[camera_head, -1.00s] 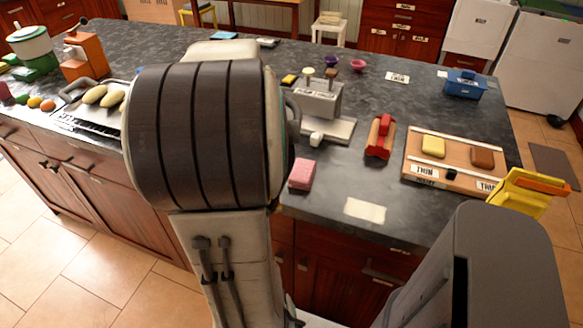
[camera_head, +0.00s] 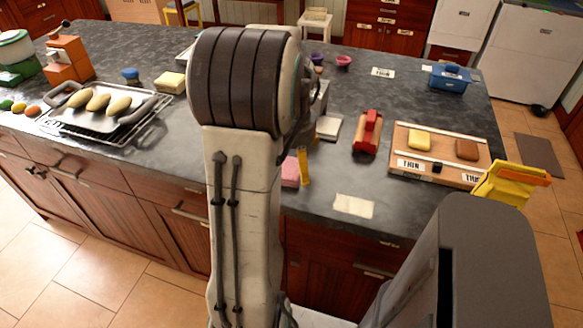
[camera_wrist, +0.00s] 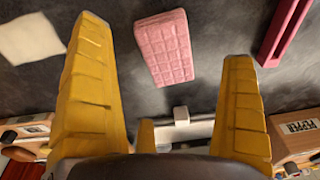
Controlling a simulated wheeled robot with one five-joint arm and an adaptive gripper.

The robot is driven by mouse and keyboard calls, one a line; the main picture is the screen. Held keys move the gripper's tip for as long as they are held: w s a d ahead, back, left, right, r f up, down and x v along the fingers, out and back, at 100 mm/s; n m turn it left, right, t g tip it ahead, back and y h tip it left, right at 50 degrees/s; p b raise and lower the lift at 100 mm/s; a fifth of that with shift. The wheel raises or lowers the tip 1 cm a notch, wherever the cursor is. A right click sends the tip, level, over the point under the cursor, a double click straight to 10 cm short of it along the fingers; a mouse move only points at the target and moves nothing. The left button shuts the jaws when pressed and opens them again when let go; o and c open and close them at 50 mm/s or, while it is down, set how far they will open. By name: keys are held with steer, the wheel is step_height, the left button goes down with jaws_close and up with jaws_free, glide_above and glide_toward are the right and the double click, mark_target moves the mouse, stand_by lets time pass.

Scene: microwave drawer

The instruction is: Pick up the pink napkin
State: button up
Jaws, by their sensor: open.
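The pink napkin (camera_wrist: 165,47) is a folded block with a grid pattern, lying on the dark counter. In the wrist view it is ahead of and between the yellow fingers of my gripper (camera_wrist: 165,50), touching neither. In the head view the pink napkin (camera_head: 290,172) shows near the counter's front edge, partly hidden by my arm. One yellow finger of my gripper (camera_head: 304,166) shows just right of it. My gripper is open and empty.
A red object (camera_head: 368,133) and a wooden board (camera_head: 405,172) with yellow and brown blocks stand to the right. A cream sheet (camera_head: 354,205) lies near the front edge. A tray (camera_head: 95,125) is at left. A grey appliance is mostly hidden behind my arm.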

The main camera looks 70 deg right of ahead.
mark_target(296, 168)
steer(key=shift+d+f+p, duration=0.1)
steer(key=shift+f+p, duration=1.05)
steer(key=shift+f, duration=0.35)
steer(key=shift+d+f, duration=0.1)
steer(key=shift+f, duration=0.45)
steer(key=shift+f, duration=0.2)
steer(key=shift+c, duration=0.3)
steer(key=c, duration=0.9)
